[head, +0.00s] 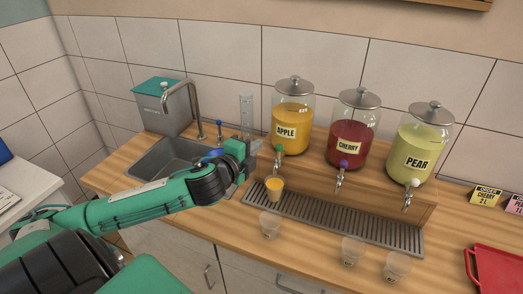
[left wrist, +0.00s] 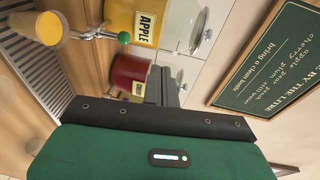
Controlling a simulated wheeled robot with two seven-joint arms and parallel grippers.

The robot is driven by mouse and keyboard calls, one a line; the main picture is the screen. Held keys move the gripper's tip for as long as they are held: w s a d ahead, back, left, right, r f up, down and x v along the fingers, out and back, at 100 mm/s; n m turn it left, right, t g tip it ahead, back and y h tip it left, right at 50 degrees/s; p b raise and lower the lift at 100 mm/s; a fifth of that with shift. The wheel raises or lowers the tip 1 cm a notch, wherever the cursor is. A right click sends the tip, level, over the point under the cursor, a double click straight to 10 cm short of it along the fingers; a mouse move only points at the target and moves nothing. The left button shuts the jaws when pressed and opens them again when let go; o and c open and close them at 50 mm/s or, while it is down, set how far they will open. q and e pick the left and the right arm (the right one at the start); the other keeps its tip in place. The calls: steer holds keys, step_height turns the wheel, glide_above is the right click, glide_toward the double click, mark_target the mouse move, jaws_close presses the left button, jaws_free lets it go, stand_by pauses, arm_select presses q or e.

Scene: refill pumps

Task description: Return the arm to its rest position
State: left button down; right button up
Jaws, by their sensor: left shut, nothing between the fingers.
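My left gripper (head: 250,151) is shut and empty. In the head view it is beside the sink, left of the apple dispenser (head: 292,112) and above the counter. The left wrist view shows the gripper's dark finger part (left wrist: 168,88) in front of the dispensers. A cup with orange juice (head: 274,188) stands under the apple tap, apart from the gripper; it also shows in the left wrist view (left wrist: 48,30). My right gripper is not in view.
Cherry (head: 348,128) and pear (head: 418,145) dispensers stand right of apple. Three clear cups, one of them here (head: 269,226), stand in front of the drip tray (head: 340,222). A sink (head: 165,160) with a faucet is at left. A red tray (head: 497,270) lies at right.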

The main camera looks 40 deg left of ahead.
arm_select(q)
steer(key=s+d+f+n+g+y, duration=0.1)
steer(key=s+d+f+n+g, duration=0.2)
steer(key=s+f, duration=0.4)
steer(key=s+d+f+n+g, duration=0.2)
steer(key=s+f+n+g, duration=0.15)
steer(key=f+n, duration=0.45)
steer(key=s+d+f+n+g+h, duration=0.1)
steer(key=s+d+f+n+g, duration=0.15)
steer(key=s+d+f, duration=0.4)
steer(key=s+d+f+n+g+h, duration=0.1)
steer(key=s+d+f+n+g, duration=0.2)
steer(key=s, duration=0.6)
step_height(320, 180, down, 32)
steer(key=m+g, duration=0.2)
steer(key=s+a+f+g, duration=0.1)
steer(key=s+a+f, duration=0.2)
steer(key=s+f, duration=1.7)
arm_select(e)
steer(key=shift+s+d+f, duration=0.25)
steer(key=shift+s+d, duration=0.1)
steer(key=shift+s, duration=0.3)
